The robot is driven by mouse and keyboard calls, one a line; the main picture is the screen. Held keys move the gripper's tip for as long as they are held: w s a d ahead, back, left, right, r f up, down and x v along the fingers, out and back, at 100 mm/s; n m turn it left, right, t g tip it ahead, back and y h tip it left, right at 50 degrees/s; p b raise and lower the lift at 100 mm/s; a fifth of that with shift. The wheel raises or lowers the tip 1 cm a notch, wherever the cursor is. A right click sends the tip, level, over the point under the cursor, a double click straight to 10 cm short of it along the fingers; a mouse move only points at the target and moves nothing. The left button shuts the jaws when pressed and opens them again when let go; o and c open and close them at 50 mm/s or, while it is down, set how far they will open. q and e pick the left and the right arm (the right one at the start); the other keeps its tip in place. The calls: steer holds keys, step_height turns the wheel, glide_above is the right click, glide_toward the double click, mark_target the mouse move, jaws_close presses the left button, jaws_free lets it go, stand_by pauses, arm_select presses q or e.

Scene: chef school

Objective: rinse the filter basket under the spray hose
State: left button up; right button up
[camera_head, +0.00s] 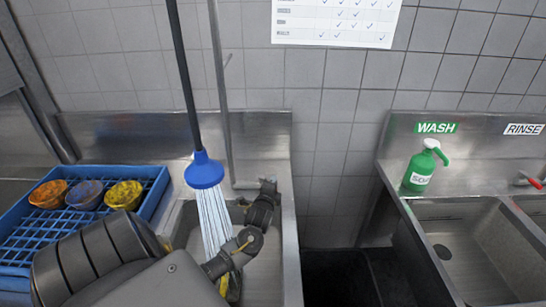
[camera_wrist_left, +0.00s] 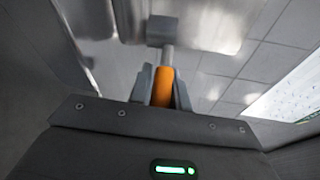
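A blue spray head (camera_head: 204,171) hangs on a black hose and sends white streaks of water down into the left sink (camera_head: 274,283). A yellowish object (camera_head: 233,287), perhaps the filter basket, shows low in that sink under the water, mostly hidden by my arm. My left gripper (camera_head: 268,187) is at the back of the sink, by the steel splashback. In the left wrist view its fingers (camera_wrist_left: 162,88) flank an orange handle (camera_wrist_left: 163,86) on a grey rod and block and look shut on it. My right gripper is not in view.
A blue crate (camera_head: 30,235) left of the sink holds an orange, a blue and a yellow bowl-like item (camera_head: 124,195). A green soap bottle (camera_head: 420,168) stands by the WASH basin (camera_head: 480,250) at the right. A dark gap (camera_head: 345,275) separates the two counters.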

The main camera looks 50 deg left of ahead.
arm_select(q)
steer(key=o, duration=0.4)
steer(key=shift+s+d+r+p, duration=0.1)
steer(key=shift+s+d+p, duration=0.1)
steer(key=shift+p, duration=0.1)
steer(key=p+v, duration=0.8)
steer(key=v, duration=0.2)
steer(key=shift+s, duration=0.25)
steer(key=shift+w+d, duration=0.1)
steer(key=shift+d, duration=0.05)
